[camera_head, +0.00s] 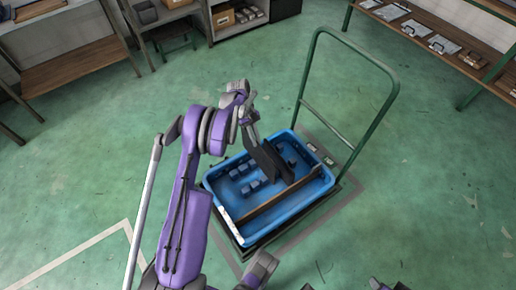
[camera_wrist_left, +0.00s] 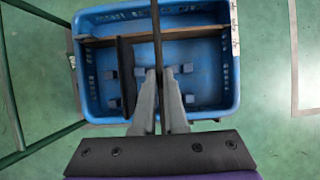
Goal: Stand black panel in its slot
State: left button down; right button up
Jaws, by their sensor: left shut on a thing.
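My left gripper (camera_head: 252,137) is shut on a black panel (camera_head: 261,160) and holds it upright over the blue tray (camera_head: 322,189). In the left wrist view the panel (camera_wrist_left: 156,32) shows edge-on between the fingers (camera_wrist_left: 160,82). A second dark panel (camera_wrist_left: 127,75) stands in the tray to its left in that view. Small blue blocks (camera_head: 250,187) stand in pairs on the tray floor with gaps between them. Whether the held panel's lower edge touches the floor or sits in a gap, I cannot tell. My right gripper is not clearly in view.
A brown panel (camera_head: 280,204) runs across the tray near one side. The tray rests on a trolley with a tall green handle (camera_head: 384,125) at the back right. Shelves (camera_head: 75,66) line the far walls. The green floor around is clear.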

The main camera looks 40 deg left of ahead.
pick_arm(q)
jog(key=b, duration=0.2)
send_over(257, 163)
jog(key=a, duration=0.1)
notch_tip(257, 163, down, 4)
jog(key=shift+w+f+b, duration=0.15)
jog(key=shift+f+b, duration=0.35)
jog(key=shift+f, duration=0.85)
jog(key=shift+w+f+b, duration=0.15)
jog(key=shift+f+b, duration=0.35)
jog(key=shift+f, duration=0.8)
pick_arm(e)
notch_tip(257, 163, down, 6)
jog(key=shift+w, duration=0.4)
pick_arm(q)
jog(key=shift+a, duration=0.1)
pick_arm(e)
jog(key=shift+f, duration=0.3)
pick_arm(q)
jog(key=shift+f+b, duration=0.1)
jog(key=shift+b, duration=0.2)
pick_arm(e)
jog(key=shift+f, duration=0.1)
